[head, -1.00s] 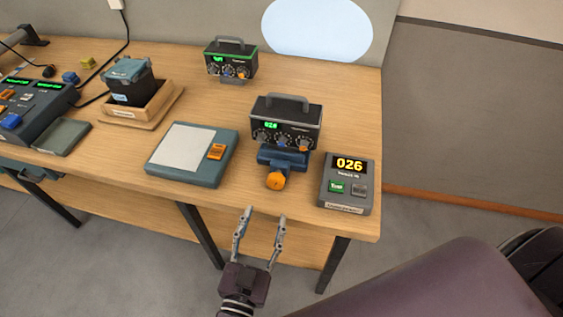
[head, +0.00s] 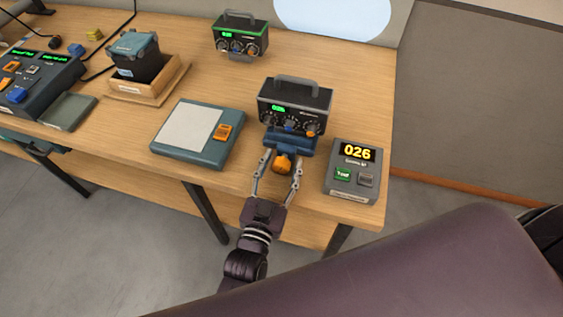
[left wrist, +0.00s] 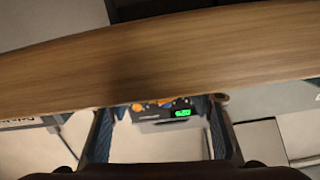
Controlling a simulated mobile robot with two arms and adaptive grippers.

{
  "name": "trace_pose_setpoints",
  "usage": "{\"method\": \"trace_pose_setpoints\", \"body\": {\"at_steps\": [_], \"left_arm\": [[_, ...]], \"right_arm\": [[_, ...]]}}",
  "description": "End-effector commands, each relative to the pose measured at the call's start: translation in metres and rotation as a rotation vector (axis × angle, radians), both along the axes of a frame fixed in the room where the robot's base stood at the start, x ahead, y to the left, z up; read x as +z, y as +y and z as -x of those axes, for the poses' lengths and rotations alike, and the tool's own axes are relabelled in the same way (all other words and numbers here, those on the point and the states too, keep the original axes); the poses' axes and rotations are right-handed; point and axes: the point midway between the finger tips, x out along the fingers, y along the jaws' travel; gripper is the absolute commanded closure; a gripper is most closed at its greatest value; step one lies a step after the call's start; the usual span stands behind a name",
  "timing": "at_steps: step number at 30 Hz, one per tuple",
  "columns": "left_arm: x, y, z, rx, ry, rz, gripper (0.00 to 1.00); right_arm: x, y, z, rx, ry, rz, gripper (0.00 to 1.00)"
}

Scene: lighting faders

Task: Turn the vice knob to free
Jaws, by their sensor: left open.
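The blue vice (head: 291,143) sits on the bench below the front of a black device (head: 294,104) with a grey handle and a green display. Its orange knob (head: 282,165) faces the bench's front edge. My left gripper (head: 282,158) is open, with one finger on each side of the knob in the head view. Whether the fingers touch it I cannot tell. In the left wrist view, both fingers (left wrist: 160,112) show apart, with the device's green display (left wrist: 181,113) between them and small orange parts beside it. My right gripper is not in view.
A grey counter box (head: 353,170) reading 026 stands close to the right of the vice. A teal pad (head: 180,140) with an orange switch lies to the left. A second device (head: 240,38), a wooden tray (head: 143,99) and a console (head: 35,80) stand farther off.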

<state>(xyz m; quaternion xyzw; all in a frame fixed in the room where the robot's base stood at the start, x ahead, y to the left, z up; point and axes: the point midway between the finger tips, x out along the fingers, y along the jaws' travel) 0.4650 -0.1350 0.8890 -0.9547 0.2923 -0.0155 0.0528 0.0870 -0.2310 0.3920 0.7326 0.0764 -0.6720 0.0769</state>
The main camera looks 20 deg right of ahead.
Motion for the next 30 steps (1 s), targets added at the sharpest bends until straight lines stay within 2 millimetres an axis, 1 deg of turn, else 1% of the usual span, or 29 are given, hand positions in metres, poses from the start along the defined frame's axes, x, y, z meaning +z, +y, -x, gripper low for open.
{"method": "trace_pose_setpoints", "body": {"at_steps": [6, 7, 18, 23, 30], "left_arm": [[-0.0001, -0.0002, -0.0005, 0.000, 0.000, 0.000, 0.52], [-0.0001, -0.0002, -0.0005, 0.000, 0.000, 0.000, 0.54], [-0.0002, 0.0001, -0.0003, 0.000, 0.000, 0.000, 0.94], [0.0012, 0.0001, -0.0005, 0.000, 0.035, 0.052, 0.94], [0.0003, 0.0006, -0.0007, 0.000, 0.187, 0.274, 0.94]], "right_arm": [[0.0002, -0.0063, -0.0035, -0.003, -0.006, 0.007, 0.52], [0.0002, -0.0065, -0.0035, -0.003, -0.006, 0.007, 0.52], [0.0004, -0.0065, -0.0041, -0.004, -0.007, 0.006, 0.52], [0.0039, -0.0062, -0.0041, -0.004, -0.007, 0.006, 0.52], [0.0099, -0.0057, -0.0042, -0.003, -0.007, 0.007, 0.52]]}}
